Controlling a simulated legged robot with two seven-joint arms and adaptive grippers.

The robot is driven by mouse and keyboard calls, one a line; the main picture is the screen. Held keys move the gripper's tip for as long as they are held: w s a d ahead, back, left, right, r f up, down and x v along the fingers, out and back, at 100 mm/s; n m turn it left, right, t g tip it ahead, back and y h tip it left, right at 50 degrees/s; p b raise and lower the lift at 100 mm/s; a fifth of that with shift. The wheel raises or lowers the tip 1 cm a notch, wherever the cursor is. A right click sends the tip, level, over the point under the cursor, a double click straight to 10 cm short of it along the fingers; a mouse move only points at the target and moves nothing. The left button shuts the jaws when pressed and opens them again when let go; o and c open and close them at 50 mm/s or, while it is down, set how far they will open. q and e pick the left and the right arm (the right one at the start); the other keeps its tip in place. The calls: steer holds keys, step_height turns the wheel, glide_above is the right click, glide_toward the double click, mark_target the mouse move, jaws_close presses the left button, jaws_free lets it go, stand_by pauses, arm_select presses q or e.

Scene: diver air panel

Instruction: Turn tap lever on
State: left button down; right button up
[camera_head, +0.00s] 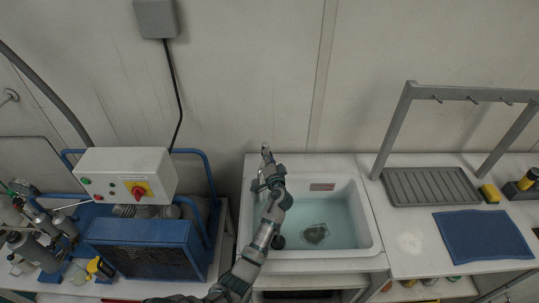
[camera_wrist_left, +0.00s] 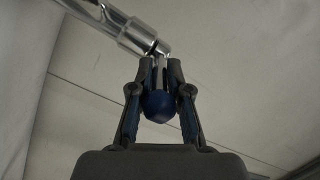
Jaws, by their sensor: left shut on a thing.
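The tap (camera_wrist_left: 125,28) is a chrome tube that comes in from the top left in the left wrist view. Its lever (camera_wrist_left: 160,104) points down and ends in a round blue knob. My left gripper (camera_wrist_left: 160,70) has a finger on each side of the lever, shut on it just above the knob. In the head view my left gripper (camera_head: 266,160) is at the back left of the white sink (camera_head: 372,228), and my arm hides most of the tap. My right gripper is not in view.
The sink holds water with a dark-rimmed object (camera_head: 315,234) in it. A blue compressor unit (camera_head: 150,240) with a white control box (camera_head: 127,174) stands to the left. A grey drain tray (camera_head: 430,187), a blue mat (camera_head: 484,235) and a grey rack (camera_head: 396,125) are to the right.

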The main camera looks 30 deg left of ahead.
arm_select(q)
steer(key=shift+s+f+m+h, duration=0.15)
steer(key=shift+f+m+h, duration=0.15)
steer(key=shift+f, duration=0.2)
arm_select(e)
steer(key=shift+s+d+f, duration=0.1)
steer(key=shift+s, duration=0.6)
arm_select(q)
steer(key=c, duration=1.2)
jaws_free()
steer(key=shift+d, duration=0.1)
steer(key=shift+o, duration=0.2)
steer(key=shift+r, duration=0.3)
steer(key=v, duration=1.2)
steer(key=shift+f, duration=0.25)
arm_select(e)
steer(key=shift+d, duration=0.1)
